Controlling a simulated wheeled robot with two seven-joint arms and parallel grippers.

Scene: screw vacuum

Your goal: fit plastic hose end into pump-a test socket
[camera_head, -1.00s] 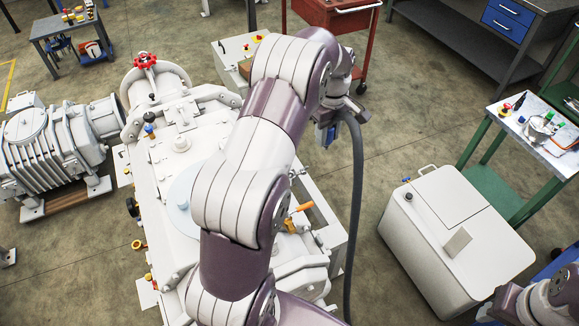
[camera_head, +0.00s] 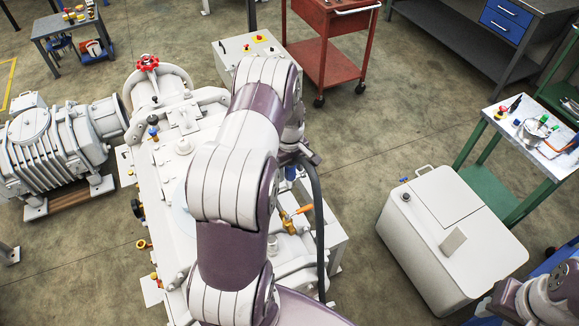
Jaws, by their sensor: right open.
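My left arm reaches up through the middle of the view and bends down over the big white pump machine (camera_head: 160,215). My left gripper (camera_head: 298,158) is partly hidden behind the arm's wrist and appears shut on the end of the dark grey plastic hose (camera_head: 320,220). The hose hangs down from it along the machine's right side. A brass fitting with an orange lever (camera_head: 297,212) sits on the machine below the gripper, apart from it. I cannot tell which opening is the test socket. Part of my right arm shows at the bottom right; its gripper is out of view.
A ribbed motor unit (camera_head: 65,150) stands at left, and a red valve wheel (camera_head: 147,63) tops the machine. A white cabinet (camera_head: 440,200) stands at right beside a green table (camera_head: 522,135). A red trolley (camera_head: 325,50) stands behind. Floor between machine and cabinet is clear.

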